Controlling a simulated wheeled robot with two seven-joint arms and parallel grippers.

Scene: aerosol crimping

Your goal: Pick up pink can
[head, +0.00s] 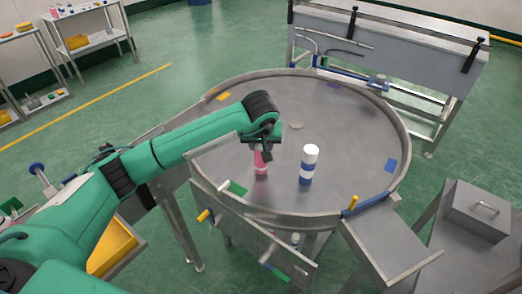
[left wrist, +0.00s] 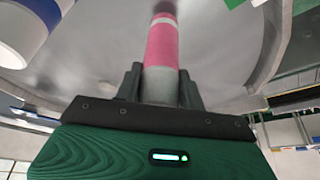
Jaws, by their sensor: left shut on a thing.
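The pink can (head: 261,163) stands upright on the round metal table (head: 330,112), left of its middle. It has a white band and also shows in the left wrist view (left wrist: 161,48). My left gripper (head: 264,150) is over the can from above, with a finger on each side of it, and is shut on it. In the left wrist view the two fingers (left wrist: 160,82) flank the can; its far part is blurred. My right gripper is not in view.
A white and blue can (head: 308,165) stands close to the right of the pink can. A raised metal rim (head: 405,150) surrounds the table. Blue (head: 390,165) and other coloured patches lie on the surface.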

